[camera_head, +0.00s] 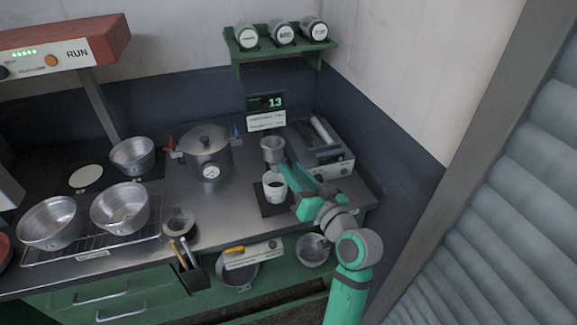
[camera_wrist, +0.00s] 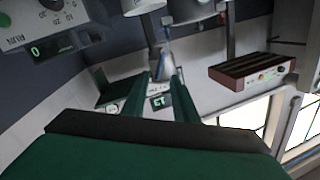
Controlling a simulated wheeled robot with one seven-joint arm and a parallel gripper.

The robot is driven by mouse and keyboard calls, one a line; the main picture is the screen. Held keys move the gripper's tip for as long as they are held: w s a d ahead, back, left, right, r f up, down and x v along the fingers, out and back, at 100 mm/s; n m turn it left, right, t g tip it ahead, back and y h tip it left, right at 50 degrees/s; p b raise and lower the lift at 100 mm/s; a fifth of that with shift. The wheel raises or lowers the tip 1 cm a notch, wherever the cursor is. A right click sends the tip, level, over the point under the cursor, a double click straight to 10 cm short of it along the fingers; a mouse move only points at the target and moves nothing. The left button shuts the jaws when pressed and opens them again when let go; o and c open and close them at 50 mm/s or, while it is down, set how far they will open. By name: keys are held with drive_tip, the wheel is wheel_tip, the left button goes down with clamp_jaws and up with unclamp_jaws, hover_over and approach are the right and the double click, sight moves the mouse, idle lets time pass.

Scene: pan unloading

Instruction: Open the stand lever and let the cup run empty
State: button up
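A small grey metal cup (camera_head: 272,148) is held up at the back right of the counter. Below it a white beaker (camera_head: 274,188) with dark contents stands on a black plate (camera_head: 270,208). My gripper (camera_head: 287,172) is close to the right of the cup and beaker; its fingers partly cover the space between them. In the wrist view its two green fingers (camera_wrist: 166,88) stand apart. A thin blue-grey piece (camera_wrist: 164,60) shows past their tips; I cannot tell whether it is the lever or whether it is touched.
A grey device (camera_head: 325,150) stands behind my gripper. A lidded pot (camera_head: 205,152) with a gauge is to the left. Steel bowls (camera_head: 120,207) sit on a rack further left. A shelf (camera_head: 282,48) with jars hangs above.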

drive_tip(key=shift+x, duration=1.35)
clamp_jaws()
drive_tip(key=shift+d+f+m, duration=0.15)
drive_tip(key=shift+m, duration=0.55)
unclamp_jaws()
